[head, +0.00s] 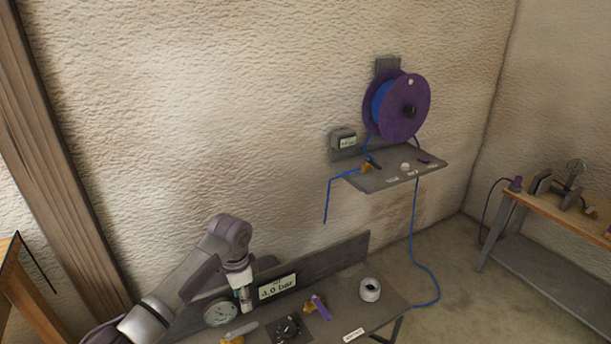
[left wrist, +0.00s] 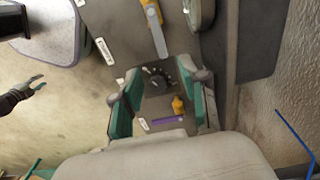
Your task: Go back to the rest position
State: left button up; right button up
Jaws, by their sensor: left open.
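My left gripper (head: 246,302) hangs pointing down above the workbench (head: 385,300), in front of the pressure sign (head: 277,287). In the left wrist view its two green-padded fingers (left wrist: 160,112) are wide apart with nothing between them. Below the gap lie a dark panel with a round dial (left wrist: 158,80), a yellow piece (left wrist: 178,105) and a purple strip (left wrist: 168,120) on the bench.
A round gauge (head: 220,312) and a white roll (head: 370,289) are on the bench. A purple spool (head: 404,106) with blue hose is mounted above a wall shelf (head: 400,173). Another bench (head: 545,204) stands at the right. Open floor lies between the benches.

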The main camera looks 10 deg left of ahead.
pick_arm(q)
jog(key=s+d+f+n+t+h, duration=0.1)
jog(key=s+d+f, duration=0.3)
jog(key=s, duration=0.4)
jog(key=s+d+f+n, duration=0.1)
jog(key=s+d+f, duration=0.25)
jog(key=s, duration=0.45)
jog(key=s+a+r+n+t, duration=0.1)
jog(key=s+a+r+n, duration=0.15)
jog(key=s, duration=0.55)
jog(key=s+a+r+n+t, duration=0.2)
jog(key=s+r+n, duration=0.2)
jog(key=s, duration=0.4)
notch_tip(320, 180, down, 26)
jog(key=s+g, duration=0.2)
jog(key=s+a+f+g+y, duration=0.1)
jog(key=s+a+f, duration=0.1)
jog(key=s+f, duration=1.4)
jog(key=shift+s+a+f, duration=0.25)
jog(key=shift+a, duration=0.15)
